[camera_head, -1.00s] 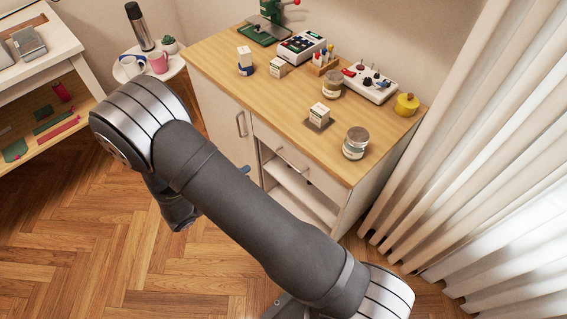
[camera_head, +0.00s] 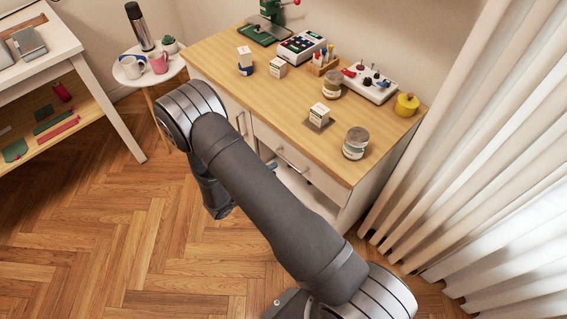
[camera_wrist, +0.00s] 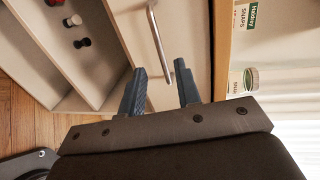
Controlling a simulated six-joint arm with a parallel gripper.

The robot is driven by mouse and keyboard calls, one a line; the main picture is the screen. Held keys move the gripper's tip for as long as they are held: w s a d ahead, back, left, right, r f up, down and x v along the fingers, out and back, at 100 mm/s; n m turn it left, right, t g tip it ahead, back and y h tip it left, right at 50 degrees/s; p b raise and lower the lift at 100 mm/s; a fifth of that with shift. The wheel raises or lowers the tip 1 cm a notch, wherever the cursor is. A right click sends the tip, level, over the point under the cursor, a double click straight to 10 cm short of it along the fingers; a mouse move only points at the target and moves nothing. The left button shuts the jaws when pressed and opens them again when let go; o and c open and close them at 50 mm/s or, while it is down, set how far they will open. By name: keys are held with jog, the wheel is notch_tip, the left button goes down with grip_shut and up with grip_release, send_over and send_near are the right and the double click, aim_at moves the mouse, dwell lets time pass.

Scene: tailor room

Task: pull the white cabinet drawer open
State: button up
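The white cabinet (camera_head: 350,205) has a wooden top. Its drawer front (camera_head: 312,172) carries a metal bar handle (camera_head: 291,161) and looks closed. In the wrist view the handle (camera_wrist: 155,35) runs down the pale drawer front (camera_wrist: 190,30) into the space between the fingertips of my gripper (camera_wrist: 160,68). The two dark fingers are apart, with visible space on both sides of the bar. I cannot tell how deep the bar sits between them. In the head view my arm hides most of the gripper; a small bluish part shows below the drawer.
Below the drawer is an open shelf space, with small spools (camera_wrist: 75,20) in the wrist view. Jars, boxes and a button tray (camera_head: 370,84) stand on the cabinet top. Curtains (camera_head: 480,150) hang at the right. A small round table (camera_head: 128,74) stands left; the floor (camera_head: 100,240) is clear.

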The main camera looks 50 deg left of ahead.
jog(key=x, duration=0.6)
jog(key=shift+w, duration=0.3)
jog(key=shift+f, duration=0.1)
grip_shut()
